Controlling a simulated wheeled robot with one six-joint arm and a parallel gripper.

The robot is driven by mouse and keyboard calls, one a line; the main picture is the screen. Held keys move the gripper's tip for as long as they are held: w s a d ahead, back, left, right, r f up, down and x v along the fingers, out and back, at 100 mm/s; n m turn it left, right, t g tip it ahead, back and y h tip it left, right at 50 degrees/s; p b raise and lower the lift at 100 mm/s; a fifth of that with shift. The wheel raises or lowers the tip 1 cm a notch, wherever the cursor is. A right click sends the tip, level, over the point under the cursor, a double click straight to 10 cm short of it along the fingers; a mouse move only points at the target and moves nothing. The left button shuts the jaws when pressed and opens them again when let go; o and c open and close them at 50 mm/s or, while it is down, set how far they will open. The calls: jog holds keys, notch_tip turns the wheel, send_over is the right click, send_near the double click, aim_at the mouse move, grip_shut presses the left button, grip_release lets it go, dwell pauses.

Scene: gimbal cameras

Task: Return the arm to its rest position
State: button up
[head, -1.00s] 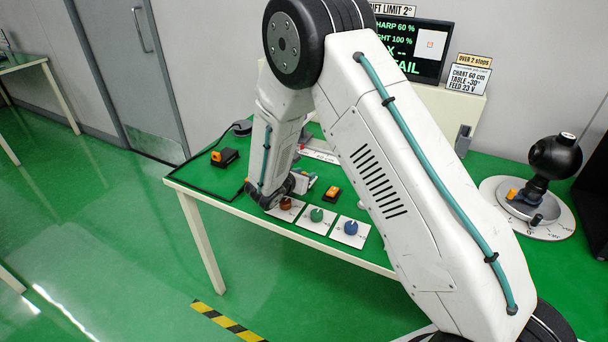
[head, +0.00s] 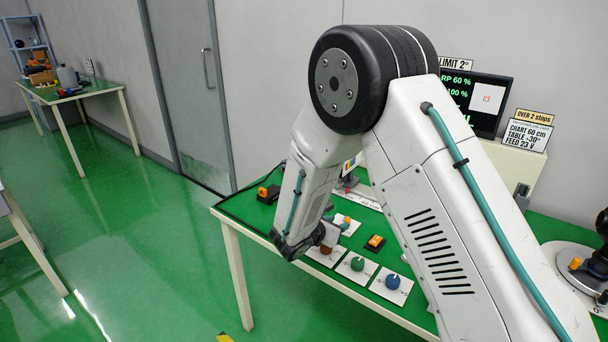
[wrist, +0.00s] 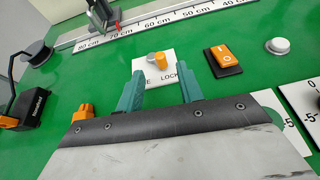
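My gripper (wrist: 160,88) shows in the wrist view with its two teal fingers apart and nothing between them. Beyond the fingertips is a white plate (wrist: 152,76) with an orange-and-grey lock knob (wrist: 157,58). In the head view my white arm is bent, with the elbow high and the forearm hanging down to the table's front edge. The wrist end is by the brown knob (head: 326,250), at its left. The fingers are not clear in that view.
The green table (head: 262,224) carries a green knob (head: 357,264), a blue knob (head: 393,282) and an orange rocker switch (head: 375,242). A monitor (head: 480,95) and signs stand behind. A black-and-orange device (head: 268,194) sits at the left. Open floor lies left of the table.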

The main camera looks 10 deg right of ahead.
jog(key=s+d+m+g, duration=0.2)
jog(key=s, duration=0.1)
jog(key=s+d+m+g+h, duration=0.1)
jog(key=s+m, duration=0.1)
jog(key=shift+s+f, duration=0.15)
jog(key=s+d+r+m+g+y, duration=0.1)
jog(key=s+r+m+y, duration=0.2)
jog(key=s+r+m, duration=0.4)
jog(key=s+d+r+m+g+y, duration=0.2)
jog(key=s+r+m, duration=0.6)
jog(key=s, duration=0.8)
jog(key=s+d+r+m+g+y, duration=0.1)
jog(key=s+r+m+y, duration=0.5)
jog(key=s+r, duration=0.4)
jog(key=shift+s+d+m+g, duration=0.4)
jog(key=shift+s+m, duration=0.3)
jog(key=shift+s, duration=0.15)
